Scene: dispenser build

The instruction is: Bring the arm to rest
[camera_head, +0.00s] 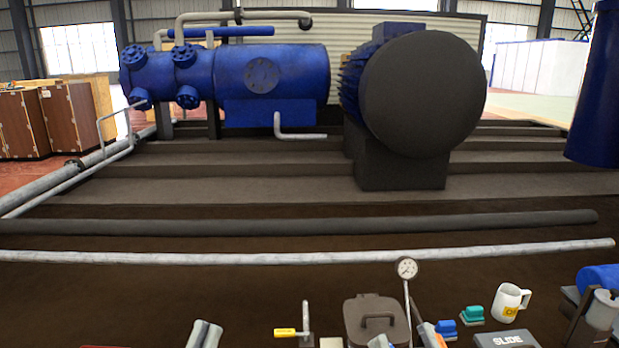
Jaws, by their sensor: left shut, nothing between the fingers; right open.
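My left gripper (204,334) shows at the bottom edge, left of the middle, with its fingers together and nothing between them. My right gripper (406,339) shows only by its fingertips at the bottom edge, spread apart in front of the grey lidded box. The rest of both arms is outside the picture.
A toggle clamp with a yellow handle (286,333), a grey lidded box (374,312) and a dial gauge (407,269) stand between and near the grippers. To the right are blue (445,328) and green (472,314) small blocks, a white mug (508,301) and a SLIDE plate (506,340).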

